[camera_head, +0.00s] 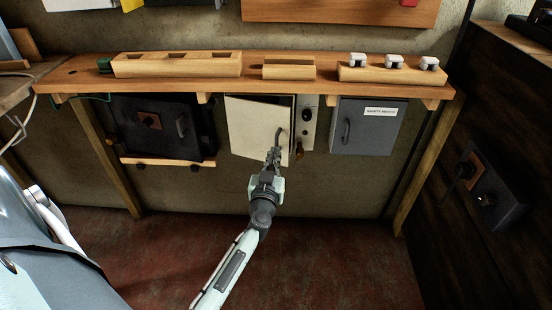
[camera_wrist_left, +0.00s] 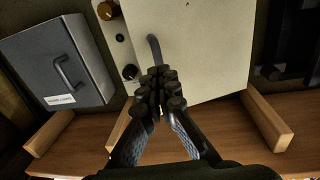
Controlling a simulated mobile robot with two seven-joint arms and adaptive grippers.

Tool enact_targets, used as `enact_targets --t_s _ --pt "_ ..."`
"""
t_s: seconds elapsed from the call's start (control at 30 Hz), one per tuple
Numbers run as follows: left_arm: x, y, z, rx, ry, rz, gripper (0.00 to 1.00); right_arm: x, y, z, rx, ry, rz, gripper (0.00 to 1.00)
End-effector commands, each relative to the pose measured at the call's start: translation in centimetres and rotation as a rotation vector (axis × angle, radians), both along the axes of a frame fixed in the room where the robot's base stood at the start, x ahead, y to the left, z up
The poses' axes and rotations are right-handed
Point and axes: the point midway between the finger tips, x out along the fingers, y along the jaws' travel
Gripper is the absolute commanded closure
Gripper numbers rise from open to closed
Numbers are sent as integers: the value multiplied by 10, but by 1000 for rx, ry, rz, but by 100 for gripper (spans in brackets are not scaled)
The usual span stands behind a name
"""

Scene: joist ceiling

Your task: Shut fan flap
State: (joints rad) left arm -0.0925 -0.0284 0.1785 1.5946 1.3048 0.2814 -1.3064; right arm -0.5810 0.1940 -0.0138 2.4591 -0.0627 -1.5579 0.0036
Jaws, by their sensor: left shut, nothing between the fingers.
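A cream flap (camera_head: 254,120) with a curved grey handle (camera_head: 279,136) hangs under the wooden shelf, in the middle. It looks slightly ajar, its lower edge tilted. My left gripper (camera_head: 274,156) is shut and empty, with its fingertips at the lower end of the handle. In the left wrist view the closed fingers (camera_wrist_left: 160,82) are in front of the cream flap (camera_wrist_left: 208,45), just by the handle (camera_wrist_left: 154,50). The fingertips hide part of the handle, so I cannot tell if they touch it. My right gripper is not in view.
A control strip (camera_head: 308,122) with knobs adjoins the flap on the right. A grey labelled cabinet (camera_head: 368,130) is further right, a black door (camera_head: 160,127) left. Wooden blocks (camera_head: 176,64) stand on the shelf (camera_head: 248,84). The red floor (camera_head: 330,255) below is clear.

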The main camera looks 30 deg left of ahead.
Motion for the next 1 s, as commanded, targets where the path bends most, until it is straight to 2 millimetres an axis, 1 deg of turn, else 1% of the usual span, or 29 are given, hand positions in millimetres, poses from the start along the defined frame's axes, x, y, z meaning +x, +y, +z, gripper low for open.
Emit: enact_targets --t_s 0.2,0.5,0.6,0.67,0.8,0.9,1.0 --pt "-1 1 -1 0 1 1 100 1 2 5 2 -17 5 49" --pt "-1 1 0 0 1 2 100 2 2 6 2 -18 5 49" --pt "3 1 2 -2 0 19 100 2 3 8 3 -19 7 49" --pt "10 1 3 -6 1 48 100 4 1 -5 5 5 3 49" --pt "32 -1 6 -2 -1 111 100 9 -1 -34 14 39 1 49" --pt "48 1 4 1 0 110 100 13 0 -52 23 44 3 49" --pt "59 3 2 0 0 110 100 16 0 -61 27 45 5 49"
